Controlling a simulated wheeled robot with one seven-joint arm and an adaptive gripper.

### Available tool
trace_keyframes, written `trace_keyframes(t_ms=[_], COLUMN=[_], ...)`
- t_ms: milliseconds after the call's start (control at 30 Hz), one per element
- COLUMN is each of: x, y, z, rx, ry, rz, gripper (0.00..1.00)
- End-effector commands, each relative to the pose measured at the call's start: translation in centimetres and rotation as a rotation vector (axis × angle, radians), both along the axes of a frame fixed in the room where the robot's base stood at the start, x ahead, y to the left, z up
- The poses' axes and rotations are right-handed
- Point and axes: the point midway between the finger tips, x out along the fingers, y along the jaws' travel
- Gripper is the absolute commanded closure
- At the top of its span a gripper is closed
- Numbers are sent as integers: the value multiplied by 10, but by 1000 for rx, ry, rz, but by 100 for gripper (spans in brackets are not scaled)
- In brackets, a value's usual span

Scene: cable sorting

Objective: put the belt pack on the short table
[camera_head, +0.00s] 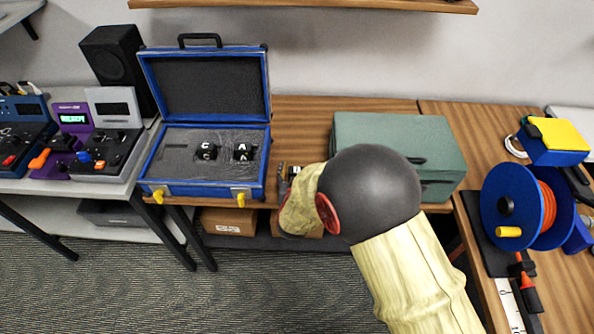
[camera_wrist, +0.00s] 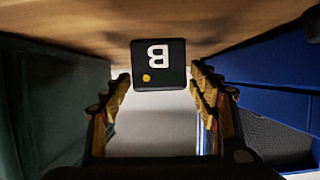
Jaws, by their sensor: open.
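A black belt pack (camera_wrist: 158,65) with a white letter B and a yellow dot shows in the wrist view. It lies between or just beyond the fingertips of my gripper (camera_wrist: 160,88), which is open with a finger on each side. I cannot tell whether either finger touches it. In the head view my gripper (camera_head: 286,172) is at the front of the middle wooden table (camera_head: 300,112), between the blue case and the green case; the B pack is not clearly visible there. Two more black packs, marked C (camera_head: 207,149) and A (camera_head: 243,151), lie in the blue case.
The open blue case (camera_head: 205,190) stands left of my gripper and the closed green case (camera_head: 390,128) right. A grey table (camera_head: 98,188) with consoles is at far left. The right wooden table (camera_head: 480,125) holds a blue cable reel (camera_head: 505,204) and a yellow-topped box (camera_head: 556,140).

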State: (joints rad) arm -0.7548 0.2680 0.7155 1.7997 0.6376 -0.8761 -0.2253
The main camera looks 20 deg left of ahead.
Motion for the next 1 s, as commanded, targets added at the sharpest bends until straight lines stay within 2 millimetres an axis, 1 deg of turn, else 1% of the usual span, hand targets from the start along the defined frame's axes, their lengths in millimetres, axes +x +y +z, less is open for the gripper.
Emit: trace_keyframes(t_ms=[267,400,567,800,900,1000], x=[0,-2,-25,-70,-86,-97], y=[0,0,-5,-16,-20,-23], z=[0,6,16,36,42,46], rx=[0,0,0,0,-1,0], ry=[0,0,0,0,0,0], rz=[0,1,2,2,4,2], gripper=[37,37,37,37,37,37])
